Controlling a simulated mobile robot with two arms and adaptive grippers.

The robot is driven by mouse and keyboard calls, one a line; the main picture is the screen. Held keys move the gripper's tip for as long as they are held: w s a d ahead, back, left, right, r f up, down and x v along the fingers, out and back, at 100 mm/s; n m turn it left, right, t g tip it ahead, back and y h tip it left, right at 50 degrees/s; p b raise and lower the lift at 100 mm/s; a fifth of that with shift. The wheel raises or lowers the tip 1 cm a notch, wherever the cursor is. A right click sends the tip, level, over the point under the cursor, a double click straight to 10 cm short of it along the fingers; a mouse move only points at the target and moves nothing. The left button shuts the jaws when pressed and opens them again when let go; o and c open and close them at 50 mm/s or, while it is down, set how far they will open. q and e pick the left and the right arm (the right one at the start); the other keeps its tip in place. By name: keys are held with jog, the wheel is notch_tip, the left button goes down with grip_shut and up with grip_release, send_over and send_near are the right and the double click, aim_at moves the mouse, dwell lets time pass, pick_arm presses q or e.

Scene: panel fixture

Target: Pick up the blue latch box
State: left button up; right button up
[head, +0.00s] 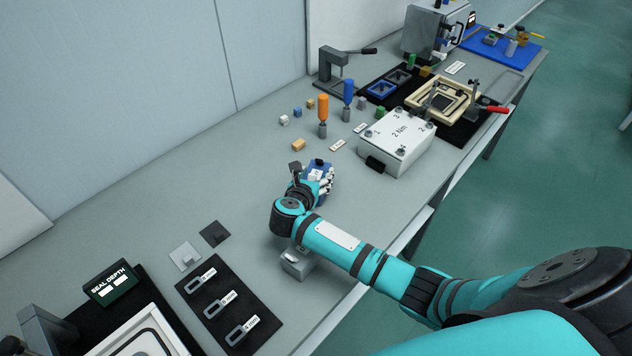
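The blue latch box (319,165) is near the middle of the head view, on or just above the grey bench. It is partly hidden by my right gripper (311,177). One dark fingertip shows at the box's left side, and pale finger links show at its right side. The gripper is at the box, with its fingers around or beside it. I cannot tell whether they press on it. My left gripper is not in view.
A white lidded box (398,146) stands right of the gripper. Blue (347,92) and orange (322,105) handled tools stand behind. A grey block (296,264) is under my forearm. A black mat (229,303) with labelled parts lies front left. The bench left of the gripper is clear.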

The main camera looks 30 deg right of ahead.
jog(key=c, duration=0.9)
jog(key=shift+r, duration=0.1)
jog(key=shift+r, duration=0.1)
